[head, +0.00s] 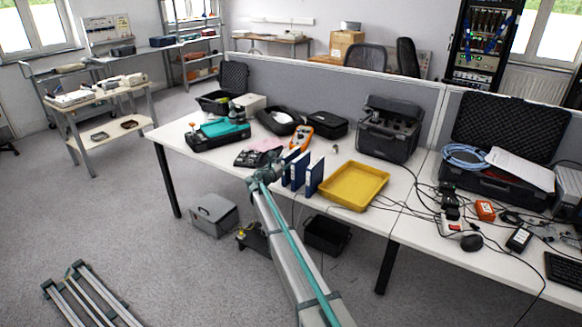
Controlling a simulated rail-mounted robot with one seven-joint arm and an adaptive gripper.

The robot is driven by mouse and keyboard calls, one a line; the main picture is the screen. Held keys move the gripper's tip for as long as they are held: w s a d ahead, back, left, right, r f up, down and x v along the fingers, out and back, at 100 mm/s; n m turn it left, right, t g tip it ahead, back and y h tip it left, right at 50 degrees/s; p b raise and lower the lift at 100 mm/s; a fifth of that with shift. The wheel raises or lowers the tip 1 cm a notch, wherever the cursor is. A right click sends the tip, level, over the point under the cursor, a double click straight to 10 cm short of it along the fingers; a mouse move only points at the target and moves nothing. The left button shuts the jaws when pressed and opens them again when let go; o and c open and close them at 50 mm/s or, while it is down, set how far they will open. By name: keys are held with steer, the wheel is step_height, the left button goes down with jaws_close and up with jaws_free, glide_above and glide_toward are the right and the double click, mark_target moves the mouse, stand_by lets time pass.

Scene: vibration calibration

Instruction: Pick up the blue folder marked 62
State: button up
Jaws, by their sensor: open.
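Three narrow blue folders stand upright in a row on the white desk, in the head view. They are a left one (286,166), a middle one (300,168) and a right one (314,177). Their pale labels are too small to read, so I cannot tell which is marked 62. My gripper (256,181) is at the far end of my arm, just left of the left folder in the picture. It is small here, looks open, and holds nothing that I can see. I cannot tell whether it touches a folder.
A yellow tray (353,186) lies right of the folders. Behind them are an orange meter (302,137) and black cases. A dark device (245,158) lies left of them. A grey partition (300,85) bounds the desk's back. Cables clutter the right desk.

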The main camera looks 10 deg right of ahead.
mark_target(291, 158)
steer(key=x, duration=0.3)
steer(key=shift+w+d+p, duration=0.25)
steer(key=shift+d+p, duration=0.05)
steer(key=shift+p, duration=0.1)
jaws_close()
